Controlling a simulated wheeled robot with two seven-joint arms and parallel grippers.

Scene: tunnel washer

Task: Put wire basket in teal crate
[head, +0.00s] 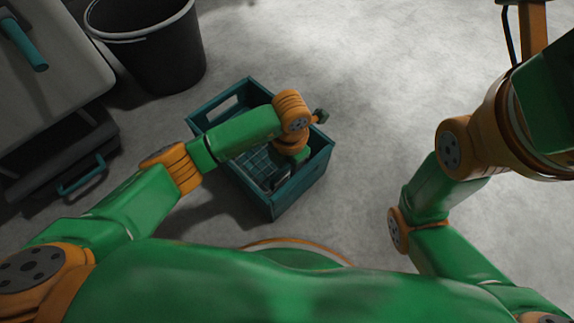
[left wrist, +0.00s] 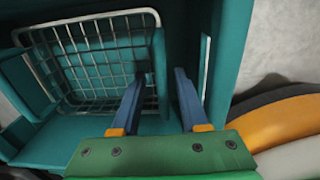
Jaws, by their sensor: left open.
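The teal crate (head: 301,190) stands on the floor in front of me in the head view, open at the top. The wire basket (left wrist: 92,62), a silver grid with a rounded rim, lies inside the crate in the left wrist view. In the head view my left arm covers part of the crate's inside. My left gripper (left wrist: 160,72) is open, with its two dark fingers down inside the crate. The left finger overlaps the basket's right side in the picture; I cannot tell whether they touch. My right gripper is out of view.
A black bucket (head: 158,60) stands behind and left of the crate. A grey box-like unit (head: 52,75) with a teal handle (head: 82,176) is at the left. The grey floor (head: 375,100) right of the crate is clear.

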